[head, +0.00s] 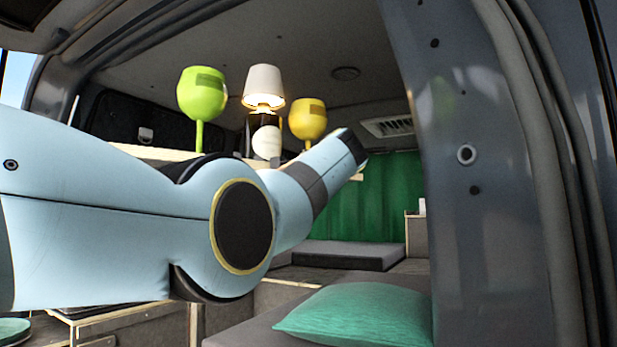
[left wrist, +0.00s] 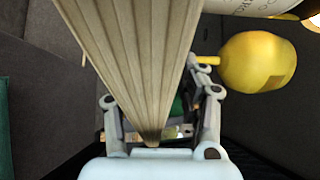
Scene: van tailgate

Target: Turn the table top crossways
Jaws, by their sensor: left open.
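The table top (head: 150,153) shows in the head view as a pale wooden edge behind my left arm, which hides most of it. In the left wrist view the wooden table top (left wrist: 130,50) runs down from the upper edge and narrows between the fingers. My left gripper (left wrist: 160,112) is open, with one finger on each side of the wood. I cannot tell whether the fingers touch it. In the head view the left gripper's fingers cannot be made out beyond the arm's end. My right gripper is in neither view.
A green goblet (head: 202,95), a lit lamp (head: 263,86), a dark bottle (head: 266,140) and a yellow goblet (head: 308,119) stand at the table top. The yellow goblet (left wrist: 258,62) is close to the right finger. A door pillar (head: 465,230) stands right; a green pillow (head: 355,314) lies below.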

